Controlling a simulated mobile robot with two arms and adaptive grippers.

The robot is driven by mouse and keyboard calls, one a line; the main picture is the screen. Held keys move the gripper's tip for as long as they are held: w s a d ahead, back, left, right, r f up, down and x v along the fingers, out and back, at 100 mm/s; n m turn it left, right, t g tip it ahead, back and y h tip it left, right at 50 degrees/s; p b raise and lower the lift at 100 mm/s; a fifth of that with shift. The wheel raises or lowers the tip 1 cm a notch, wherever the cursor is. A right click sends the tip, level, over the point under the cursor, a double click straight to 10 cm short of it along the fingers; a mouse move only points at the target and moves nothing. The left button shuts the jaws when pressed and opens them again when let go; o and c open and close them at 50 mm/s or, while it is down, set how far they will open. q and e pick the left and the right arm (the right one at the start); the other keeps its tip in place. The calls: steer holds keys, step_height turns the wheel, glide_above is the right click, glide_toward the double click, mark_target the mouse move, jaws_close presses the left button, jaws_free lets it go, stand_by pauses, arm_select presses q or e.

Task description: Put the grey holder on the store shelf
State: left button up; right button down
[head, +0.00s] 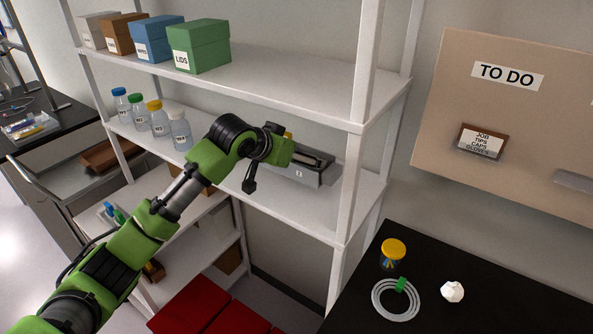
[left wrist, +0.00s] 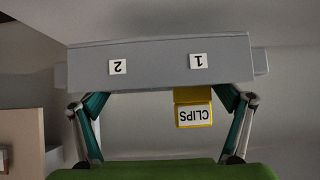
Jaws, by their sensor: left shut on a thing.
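The grey holder (head: 308,178) is at the middle level of the white store shelf (head: 262,188), near its right end. In the left wrist view the holder (left wrist: 160,68) appears upside down, with labels 1 and 2 on its face. My left gripper (left wrist: 160,98) is shut on it, with one finger towards each end. In the head view my wrist hides the holder's left part and the fingers. I cannot tell whether the holder rests on the shelf or hangs just above it. My right gripper is in neither view.
A yellow CLIPS box (left wrist: 193,108) is close to the holder. Several capped bottles (head: 158,118) stand left on the same level. Boxes, including a green LIDS box (head: 199,46), stand above. A shelf post (head: 350,185) is right of the holder. A black bench (head: 450,265) holds small items.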

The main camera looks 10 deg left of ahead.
arm_select(q)
step_height(320, 180, down, 2)
steer(key=shift+s+f+p, duration=0.1)
steer(key=shift+p, duration=0.2)
step_height(320, 180, down, 3)
steer(key=shift+f+p, duration=0.1)
steer(key=shift+p, duration=0.7)
steer(key=shift+f+p, duration=0.1)
steer(key=shift+p, duration=0.2)
steer(key=shift+w+f, duration=0.2)
steer(key=shift+f, duration=0.05)
steer(key=o, duration=1.3)
steer(key=shift+f, duration=0.15)
